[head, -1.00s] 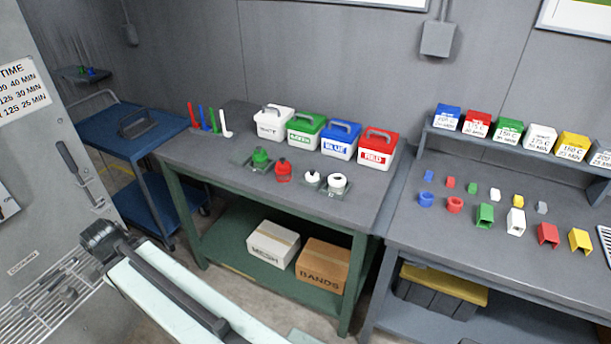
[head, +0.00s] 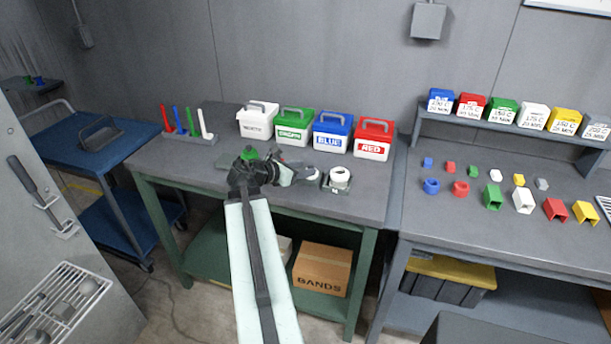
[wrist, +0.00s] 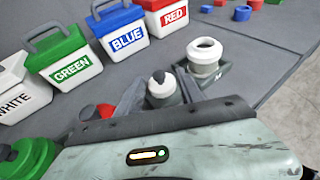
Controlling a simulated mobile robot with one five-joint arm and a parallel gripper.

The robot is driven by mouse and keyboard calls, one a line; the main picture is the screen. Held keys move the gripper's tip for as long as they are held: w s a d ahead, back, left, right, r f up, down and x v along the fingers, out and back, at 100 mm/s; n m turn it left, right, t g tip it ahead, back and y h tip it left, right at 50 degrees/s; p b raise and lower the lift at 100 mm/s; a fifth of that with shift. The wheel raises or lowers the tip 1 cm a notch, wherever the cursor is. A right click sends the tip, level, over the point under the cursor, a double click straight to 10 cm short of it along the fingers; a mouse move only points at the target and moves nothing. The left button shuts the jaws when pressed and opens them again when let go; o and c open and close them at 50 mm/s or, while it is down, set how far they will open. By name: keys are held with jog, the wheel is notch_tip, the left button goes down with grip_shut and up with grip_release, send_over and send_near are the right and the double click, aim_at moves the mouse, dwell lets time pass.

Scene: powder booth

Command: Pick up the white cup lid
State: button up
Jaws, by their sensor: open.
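The white cup lid (wrist: 161,92) is a small round white piece with a dark knob, on the dark table in the wrist view. My gripper (wrist: 159,75) is open, with one finger on each side of the lid. I cannot tell whether either finger touches it. In the head view my gripper (head: 290,174) reaches over the table and partly covers the lid. The white cup (wrist: 205,56), round with an open top, stands just beyond to the right on a dark base. It also shows in the head view (head: 340,178).
Tubs labelled white (head: 257,125), green (head: 292,131), blue (head: 331,136) and red (head: 371,143) line the back. A green piece (wrist: 28,158) and a red piece (wrist: 105,110) are left of the lid. Colored pegs (head: 189,122) stand at left.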

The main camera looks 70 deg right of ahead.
aim_at(313, 166)
jog(key=b+x, duration=0.2)
jog(key=x, duration=0.5)
jog(key=shift+d+f, duration=0.1)
jog(key=shift+d, duration=0.15)
jog(key=shift+a, duration=0.1)
jog(key=c, duration=1)
